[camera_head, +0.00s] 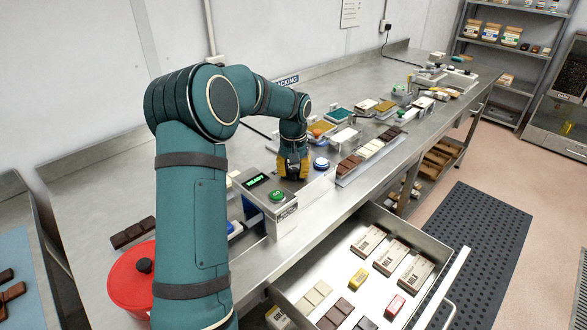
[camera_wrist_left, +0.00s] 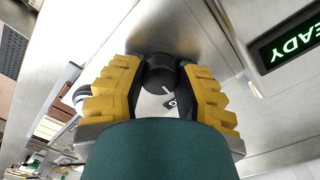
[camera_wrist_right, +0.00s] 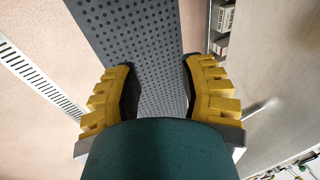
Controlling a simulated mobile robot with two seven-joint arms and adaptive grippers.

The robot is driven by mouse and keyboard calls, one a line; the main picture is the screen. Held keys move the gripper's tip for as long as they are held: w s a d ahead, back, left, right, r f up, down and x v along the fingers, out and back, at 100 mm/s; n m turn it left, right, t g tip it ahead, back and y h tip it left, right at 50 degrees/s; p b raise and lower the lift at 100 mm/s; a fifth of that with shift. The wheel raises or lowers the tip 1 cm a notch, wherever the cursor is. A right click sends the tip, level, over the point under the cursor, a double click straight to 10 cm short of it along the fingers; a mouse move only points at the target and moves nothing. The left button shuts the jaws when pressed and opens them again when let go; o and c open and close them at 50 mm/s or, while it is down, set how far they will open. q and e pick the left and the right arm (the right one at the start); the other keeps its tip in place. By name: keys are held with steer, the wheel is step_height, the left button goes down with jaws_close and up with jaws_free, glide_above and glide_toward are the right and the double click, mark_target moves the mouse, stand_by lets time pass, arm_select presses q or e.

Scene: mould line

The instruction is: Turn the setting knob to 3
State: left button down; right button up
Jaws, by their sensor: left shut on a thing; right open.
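The setting knob (camera_wrist_left: 160,77) is a round black dial with a white pointer line, seen in the left wrist view on the steel machine top. A small dark label (camera_wrist_left: 171,103) with a white mark sits beside it; I cannot read the setting surely. My left gripper (camera_head: 292,172) points down at the machine, its yellow fingers on both sides of the knob and shut on it, which also shows in the left wrist view (camera_wrist_left: 161,85). In the head view the knob is hidden by the fingers. My right gripper (camera_wrist_right: 160,88) is open and empty above the dark floor mat.
Left of the knob in the head view is a box with a green READY display (camera_head: 257,181) and a green button (camera_head: 278,196). An open drawer (camera_head: 440,262) holds chocolate bars. A red lidded pot (camera_head: 125,285) stands at the left.

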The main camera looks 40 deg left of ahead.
mark_target(294, 170)
arm_select(q)
steer(key=m+p, duration=0.3)
steer(key=m, duration=0.2)
steer(key=m+p, duration=0.2)
steer(key=m, duration=0.3)
arm_select(e)
steer(key=shift+t, duration=0.3)
steer(key=r, duration=0.1)
steer(key=w+r, duration=0.1)
steer(key=r, duration=0.3)
steer(key=shift+w+d+r, duration=0.2)
steer(key=shift+w+r, duration=0.05)
steer(key=shift+w, duration=0.15)
arm_select(q)
steer(key=shift+f+m, duration=0.1)
steer(key=shift+m, duration=0.3)
steer(key=c, duration=0.6)
jaws_free()
steer(key=shift+o, duration=0.2)
step_height(294, 170, up, 12)
